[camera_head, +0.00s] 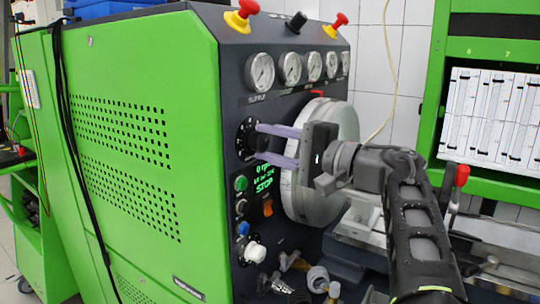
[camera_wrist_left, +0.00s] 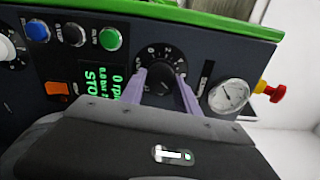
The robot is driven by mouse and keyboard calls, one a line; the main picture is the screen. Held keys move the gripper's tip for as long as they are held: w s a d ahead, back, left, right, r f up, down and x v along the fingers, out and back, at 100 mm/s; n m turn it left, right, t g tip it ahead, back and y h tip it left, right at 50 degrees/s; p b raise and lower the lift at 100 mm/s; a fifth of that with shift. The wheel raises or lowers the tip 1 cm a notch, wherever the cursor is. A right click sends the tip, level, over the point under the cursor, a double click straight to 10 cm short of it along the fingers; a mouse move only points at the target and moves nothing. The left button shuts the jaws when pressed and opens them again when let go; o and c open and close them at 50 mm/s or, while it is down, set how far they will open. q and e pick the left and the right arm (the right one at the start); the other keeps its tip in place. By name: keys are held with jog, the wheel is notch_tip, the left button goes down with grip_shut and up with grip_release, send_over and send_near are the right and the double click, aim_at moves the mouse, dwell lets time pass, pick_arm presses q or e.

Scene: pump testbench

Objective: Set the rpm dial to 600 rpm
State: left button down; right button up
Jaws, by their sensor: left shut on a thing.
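The rpm dial (camera_head: 246,139) is a black knob with a white-marked scale on the dark front panel of the green testbench. It also shows in the left wrist view (camera_wrist_left: 159,80). My left gripper (camera_head: 258,142) has its two purple fingers on either side of the knob and is shut on it. In the left wrist view the fingertips (camera_wrist_left: 162,76) flank the knob closely. The green-lit display (camera_head: 264,176) below the dial reads 0 rpm and STOP; it is partly covered in the left wrist view (camera_wrist_left: 98,84). The exact dial setting is too small to read. My right gripper is not in view.
A row of pressure gauges (camera_head: 289,69) sits above the dial. Green (camera_head: 241,183) and blue (camera_head: 243,228) buttons, an orange switch (camera_head: 267,207) and a white knob (camera_head: 254,252) sit below it. A large grey disc (camera_head: 342,124) stands close beside my gripper. Red-topped buttons (camera_head: 334,25) are on top.

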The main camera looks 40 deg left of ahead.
pick_arm(q)
jog(key=n+b, duration=0.1)
jog(key=n, duration=0.2)
jog(key=shift+f+n+b, duration=0.1)
jog(key=shift+n+b, duration=0.95)
jog(key=shift+n, duration=1.25)
jog(key=shift+r, duration=0.2)
jog(key=c, duration=0.9)
grip_release()
